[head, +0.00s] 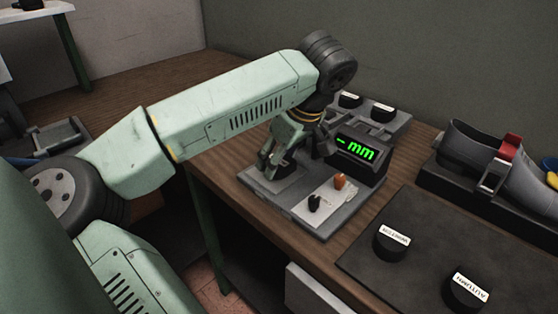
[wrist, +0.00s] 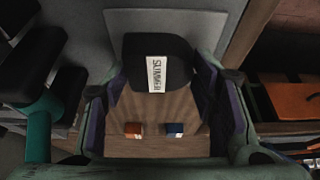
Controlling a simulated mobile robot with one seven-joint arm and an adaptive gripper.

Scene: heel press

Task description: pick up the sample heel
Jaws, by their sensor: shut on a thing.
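A black heel with a white label reading SUMMER (wrist: 157,55) sits between the two fingers of my gripper (wrist: 155,95) in the wrist view. The fingers are shut on its sides. In the head view my gripper (head: 277,160) is low over the left part of a grey measuring stand (head: 325,222). The held heel is mostly hidden there by the fingers. I cannot tell whether it touches the stand. The stand's display (head: 355,149) shows a dash and "mm" in green.
Labelled black pieces (head: 391,241) (head: 466,292) lie on a dark mat (head: 400,280). More stand behind (head: 382,113). A grey shoe form (head: 480,150) is at right.

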